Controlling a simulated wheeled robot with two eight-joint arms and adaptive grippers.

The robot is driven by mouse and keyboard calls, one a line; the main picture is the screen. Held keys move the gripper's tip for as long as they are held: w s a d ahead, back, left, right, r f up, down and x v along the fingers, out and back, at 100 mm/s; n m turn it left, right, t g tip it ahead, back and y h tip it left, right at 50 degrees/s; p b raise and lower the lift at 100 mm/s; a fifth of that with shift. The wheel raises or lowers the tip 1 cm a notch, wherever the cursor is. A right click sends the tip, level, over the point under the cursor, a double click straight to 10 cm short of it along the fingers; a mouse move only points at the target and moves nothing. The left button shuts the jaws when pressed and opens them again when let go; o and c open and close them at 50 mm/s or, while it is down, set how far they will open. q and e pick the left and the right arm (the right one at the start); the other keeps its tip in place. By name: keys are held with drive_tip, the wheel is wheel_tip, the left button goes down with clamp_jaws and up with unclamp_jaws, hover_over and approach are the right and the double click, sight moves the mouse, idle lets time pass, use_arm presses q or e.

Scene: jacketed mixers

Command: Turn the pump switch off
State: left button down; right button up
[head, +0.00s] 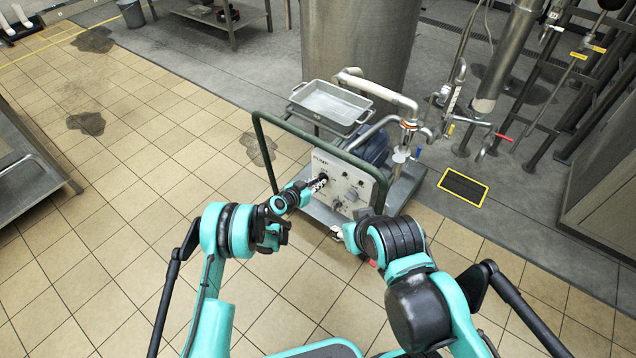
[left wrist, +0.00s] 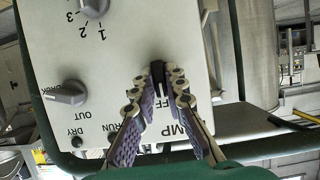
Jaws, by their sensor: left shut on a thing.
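The white pump control panel (head: 338,168) faces me on the cart, with the word PUMP at its upper left. My left gripper (head: 318,183) is at the panel's left part. In the left wrist view my left gripper (left wrist: 158,88) has its fingertips shut on both sides of a black switch knob (left wrist: 157,70). The letters FF show beside the knob, and part of the PUMP label is hidden by the fingers. My right gripper (head: 338,232) is low in front of the panel, mostly hidden by its own arm; I cannot tell whether it is open.
Grey knobs (left wrist: 70,93) sit beside the switch on the panel.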

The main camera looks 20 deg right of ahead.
use_arm(q)
drive_tip(key=c, duration=1.6)
unclamp_jaws()
drive_tip(key=shift+o, duration=0.2)
drive_tip(key=v, duration=1.2)
